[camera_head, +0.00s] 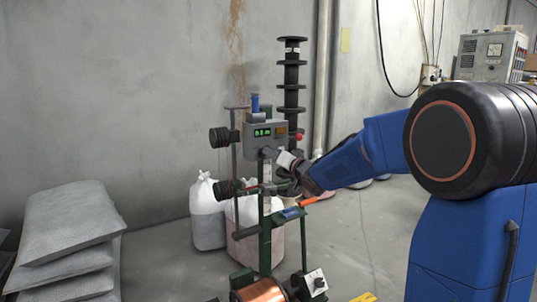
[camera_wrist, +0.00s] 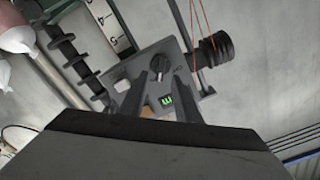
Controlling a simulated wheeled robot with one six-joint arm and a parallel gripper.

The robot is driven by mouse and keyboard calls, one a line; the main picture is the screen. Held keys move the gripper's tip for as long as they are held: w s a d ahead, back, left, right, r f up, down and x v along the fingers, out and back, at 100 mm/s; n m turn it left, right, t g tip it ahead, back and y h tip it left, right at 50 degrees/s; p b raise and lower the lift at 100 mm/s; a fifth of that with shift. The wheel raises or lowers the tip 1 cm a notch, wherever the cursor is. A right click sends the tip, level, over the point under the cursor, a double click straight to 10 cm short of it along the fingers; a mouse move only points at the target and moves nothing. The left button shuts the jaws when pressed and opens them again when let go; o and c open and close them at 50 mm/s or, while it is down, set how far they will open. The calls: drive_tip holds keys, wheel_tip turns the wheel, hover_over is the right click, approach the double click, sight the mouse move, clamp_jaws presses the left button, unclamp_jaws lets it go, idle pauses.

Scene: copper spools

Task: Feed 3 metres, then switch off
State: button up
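The feeding machine has a grey counter box (camera_head: 266,134) with a green lit display (camera_head: 262,132); its digits look like 0.0 m but are too small to be sure. A red button (camera_head: 298,137) sits on the box's right side. A copper spool (camera_head: 262,291) is low on the stand. A small box with a dial (camera_head: 315,282) is beside it. My gripper (camera_head: 284,170) is just below the counter box. In the wrist view its fingers (camera_wrist: 162,98) are apart and empty, with the counter box (camera_wrist: 128,72) and a dark knob (camera_wrist: 160,63) beyond. I cannot tell whether they touch anything.
Dark guide pulleys (camera_head: 219,137) stick out left of the stand. A tall black ribbed post (camera_head: 291,85) stands behind. White sacks (camera_head: 207,215) stand behind the stand, and grey bags (camera_head: 70,235) are stacked at left. An electrical cabinet (camera_head: 490,55) is at back right.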

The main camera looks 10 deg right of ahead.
sight(261, 151)
drive_tip(key=shift+x, duration=1.85)
clamp_jaws()
drive_tip(key=shift+n, duration=0.4)
drive_tip(key=n, duration=0.6)
drive_tip(key=a+n, duration=0.1)
drive_tip(key=n, duration=0.2)
drive_tip(key=shift+s+n, duration=0.15)
drive_tip(key=shift+n, duration=0.25)
drive_tip(key=shift+a+n, duration=0.1)
drive_tip(key=shift+n, duration=1.5)
